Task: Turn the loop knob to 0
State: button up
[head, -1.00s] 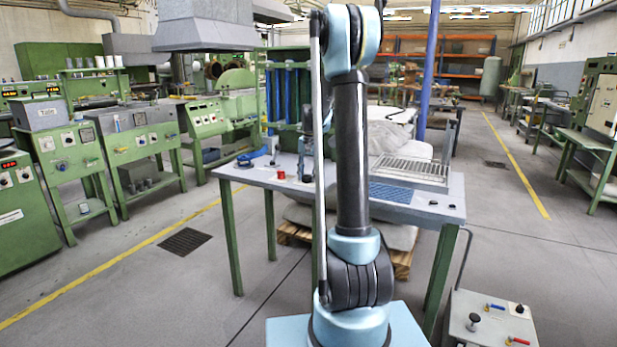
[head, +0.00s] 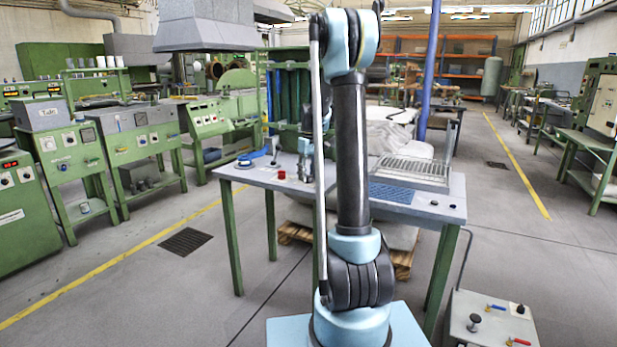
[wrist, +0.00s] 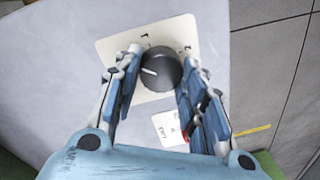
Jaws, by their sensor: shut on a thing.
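In the wrist view, the dark round knob (wrist: 160,68) sits on a pale square scale plate (wrist: 117,47) on the grey tabletop. Its white pointer line points to the picture's left. My gripper (wrist: 158,62) has its blue-padded fingers on either side of the knob, closed on it. The plate's marks are small and partly covered by the fingers, so I cannot read them well. A smaller white label (wrist: 168,127) lies below the knob, between the fingers. In the head view, my arm hides most of the gripper and the knob is not discernible.
In the head view, the grey table (head: 252,178) on green legs carries a red item (head: 281,174), a blue grid (head: 388,193) and a metal rack (head: 412,170). A grey control box (head: 490,318) stands at lower right. Green machines line the left; floor aisles are open.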

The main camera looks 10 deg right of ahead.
jog(key=n, duration=0.4)
jog(key=shift+s+a, duration=0.1)
jog(key=shift+a, duration=0.05)
jog(key=shift+n, duration=1.8)
jog(key=o, duration=1.1)
jog(key=shift+c, duration=0.2)
jog(key=shift+r, duration=0.1)
notch_tip(320, 180, up, 12)
jog(key=shift+w, duration=0.45)
jog(key=shift+f, duration=0.2)
jog(key=shift+s, duration=0.1)
